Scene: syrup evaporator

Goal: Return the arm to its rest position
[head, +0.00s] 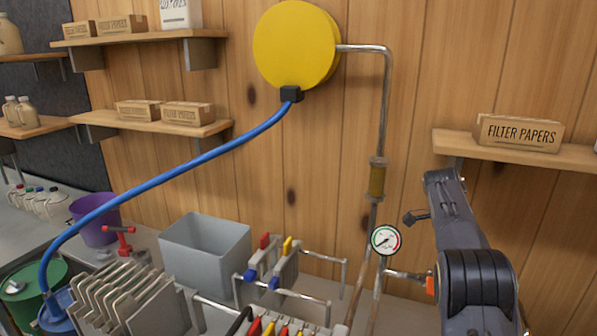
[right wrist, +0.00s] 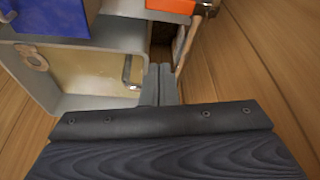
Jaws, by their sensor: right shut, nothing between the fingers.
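My right arm (head: 475,270) stands up at the right of the head view, in front of the wooden wall and beside the pressure gauge. In the right wrist view my right gripper (right wrist: 159,85) has its two grey fingers together, with nothing between them. I cannot make out its fingertips in the head view. My left gripper is not in view.
The pressure gauge (head: 385,240) and an orange valve handle (head: 430,284) are close left of my right arm. A shelf with a filter papers box (head: 520,133) is above right. A grey bin (head: 205,255) and plate stack (head: 130,295) stand left.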

